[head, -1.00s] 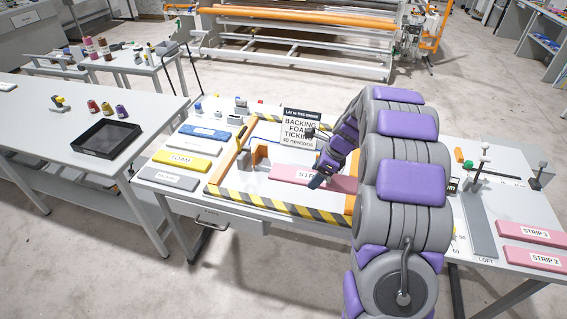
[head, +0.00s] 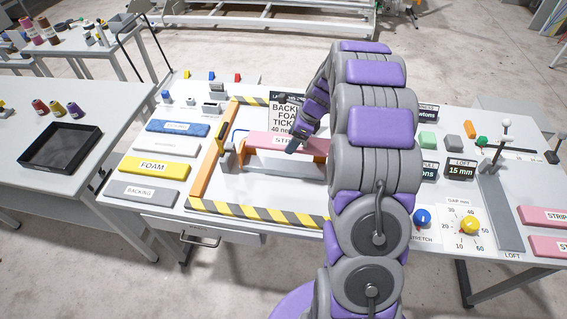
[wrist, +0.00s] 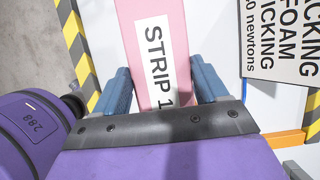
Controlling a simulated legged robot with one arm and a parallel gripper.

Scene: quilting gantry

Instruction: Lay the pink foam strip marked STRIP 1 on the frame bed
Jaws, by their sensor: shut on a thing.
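The pink foam strip (head: 262,139) marked STRIP 1, its label readable in the wrist view (wrist: 160,55), is held in my gripper. My gripper (wrist: 163,88) has its blue fingers on either side of the strip; in the head view the gripper (head: 295,142) is at the strip's label. The strip lies crosswise over the back part of the frame bed (head: 250,205), which has a yellow-black striped border and orange rails. It seems raised above the bed. My arm hides the strip's right end and the bed's right side.
A sign (head: 285,115) stands behind the bed. Blue, yellow FOAM (head: 155,168) and grey BACKING (head: 140,192) pads lie left of it. Two more pink strips (head: 550,216) lie at the right edge, beside a grey loft plate (head: 500,215) and dials (head: 469,225).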

